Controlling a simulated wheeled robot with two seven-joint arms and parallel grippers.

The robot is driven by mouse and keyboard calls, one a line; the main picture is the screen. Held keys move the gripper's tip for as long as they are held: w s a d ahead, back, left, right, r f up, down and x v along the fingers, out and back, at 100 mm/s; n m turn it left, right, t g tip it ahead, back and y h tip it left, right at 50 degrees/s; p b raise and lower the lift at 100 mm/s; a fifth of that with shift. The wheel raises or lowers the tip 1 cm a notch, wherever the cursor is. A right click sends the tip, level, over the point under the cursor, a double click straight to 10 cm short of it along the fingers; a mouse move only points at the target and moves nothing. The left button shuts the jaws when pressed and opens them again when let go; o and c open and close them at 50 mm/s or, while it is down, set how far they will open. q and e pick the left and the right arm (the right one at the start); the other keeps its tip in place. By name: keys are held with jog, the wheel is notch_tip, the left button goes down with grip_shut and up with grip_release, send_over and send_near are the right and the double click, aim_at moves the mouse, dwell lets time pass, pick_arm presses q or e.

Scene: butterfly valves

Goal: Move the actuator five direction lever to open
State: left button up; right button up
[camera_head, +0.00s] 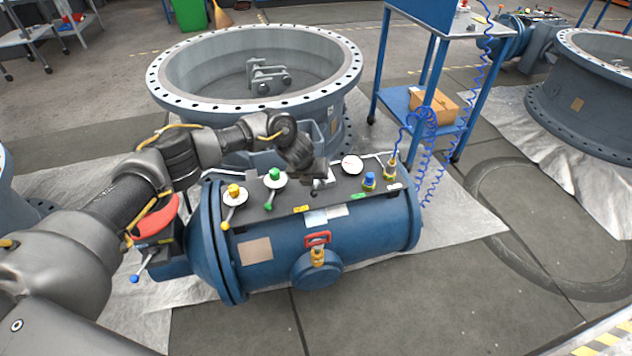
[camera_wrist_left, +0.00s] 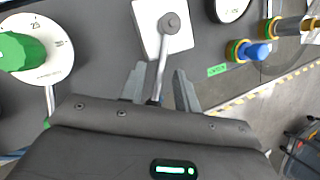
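A metal lever (camera_wrist_left: 163,55) with a round pivot on a white plate (camera_wrist_left: 150,38) shows in the left wrist view. It points toward my gripper. My left gripper (camera_wrist_left: 159,72) has its two grey fingers apart, one on each side of the lever's lower part. I cannot see contact between fingers and lever. In the head view my left gripper (camera_head: 318,186) is over the top panel of the blue cylinder (camera_head: 285,255) and mostly hides this lever. No label on the panel reads clearly as five. My right gripper is not in view.
A green knob (camera_head: 274,177) and a yellow knob (camera_head: 234,190), each with a lever, stand left of my gripper. A gauge (camera_head: 351,164) and a blue-capped fitting (camera_head: 369,180) are to its right. A large flanged ring (camera_head: 255,75) stands behind.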

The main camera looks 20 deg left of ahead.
pick_arm(q)
jog(key=shift+w+f, duration=0.1)
jog(key=shift+f, duration=0.1)
grip_shut()
dwell(0.4)
